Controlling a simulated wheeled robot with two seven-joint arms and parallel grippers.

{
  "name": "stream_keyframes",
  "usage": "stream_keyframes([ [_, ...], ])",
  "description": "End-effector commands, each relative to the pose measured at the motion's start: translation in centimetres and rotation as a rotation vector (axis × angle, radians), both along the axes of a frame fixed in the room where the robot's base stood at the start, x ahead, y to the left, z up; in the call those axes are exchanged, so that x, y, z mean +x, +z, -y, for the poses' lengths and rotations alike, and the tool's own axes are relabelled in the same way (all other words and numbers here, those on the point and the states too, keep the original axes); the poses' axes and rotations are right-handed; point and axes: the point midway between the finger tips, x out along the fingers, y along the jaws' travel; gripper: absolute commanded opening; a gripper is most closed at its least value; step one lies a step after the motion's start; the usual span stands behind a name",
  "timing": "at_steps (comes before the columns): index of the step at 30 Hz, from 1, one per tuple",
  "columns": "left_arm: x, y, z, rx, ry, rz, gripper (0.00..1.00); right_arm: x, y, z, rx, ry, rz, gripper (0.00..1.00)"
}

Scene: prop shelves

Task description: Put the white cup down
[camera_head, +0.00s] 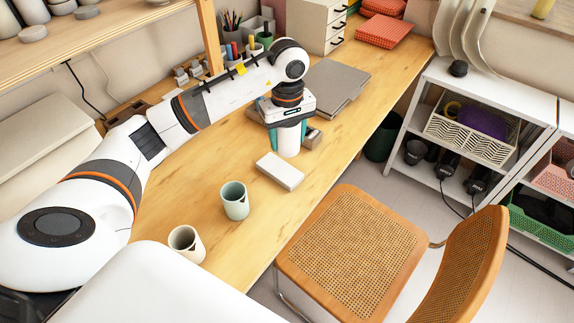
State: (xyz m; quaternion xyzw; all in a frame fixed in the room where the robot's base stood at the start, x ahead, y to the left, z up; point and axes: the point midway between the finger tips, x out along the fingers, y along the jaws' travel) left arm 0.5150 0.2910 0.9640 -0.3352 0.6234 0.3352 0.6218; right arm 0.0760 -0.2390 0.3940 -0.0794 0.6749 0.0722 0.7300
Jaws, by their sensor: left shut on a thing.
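The white cup (289,144) is upright between the teal fingers of my left gripper (288,138), over the wooden desk (222,152). The gripper points down and is shut on the cup, with one finger on each side. The gripper body hides the cup's top. I cannot tell whether the cup's base touches the desk. My right gripper is not in view.
A white box (280,171) lies just in front of the held cup. A pale green cup (235,203) and a cream cup (187,246) stand nearer. Grey folders (335,84) lie behind. A cane chair (352,250) stands at the desk's front edge.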

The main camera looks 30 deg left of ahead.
Motion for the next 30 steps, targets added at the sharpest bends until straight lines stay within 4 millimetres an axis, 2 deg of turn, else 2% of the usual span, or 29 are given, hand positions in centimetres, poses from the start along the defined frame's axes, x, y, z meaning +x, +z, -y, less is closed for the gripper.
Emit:
stream_keyframes([
  [1,0.6,0.0,-1.3,-0.002,0.092,-0.005,0.24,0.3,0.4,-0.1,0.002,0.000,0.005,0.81],
  [3,1.1,-0.2,-2.5,0.000,0.183,-0.004,0.24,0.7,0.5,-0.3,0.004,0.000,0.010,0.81],
  [6,1.3,-1.3,-3.3,0.000,0.243,-0.005,0.24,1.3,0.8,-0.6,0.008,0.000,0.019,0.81],
  [13,1.3,-5.4,-3.3,0.000,0.247,-0.004,0.24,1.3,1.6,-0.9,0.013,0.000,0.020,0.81],
  [20,1.4,-7.3,-3.3,0.001,0.245,-0.001,0.24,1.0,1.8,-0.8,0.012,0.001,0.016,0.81],
  [26,1.3,-10.0,-3.3,0.001,0.244,-0.002,0.24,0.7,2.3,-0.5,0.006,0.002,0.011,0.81],
  [30,1.4,-10.2,-3.3,0.002,0.243,0.002,0.24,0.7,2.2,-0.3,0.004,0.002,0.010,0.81],
])
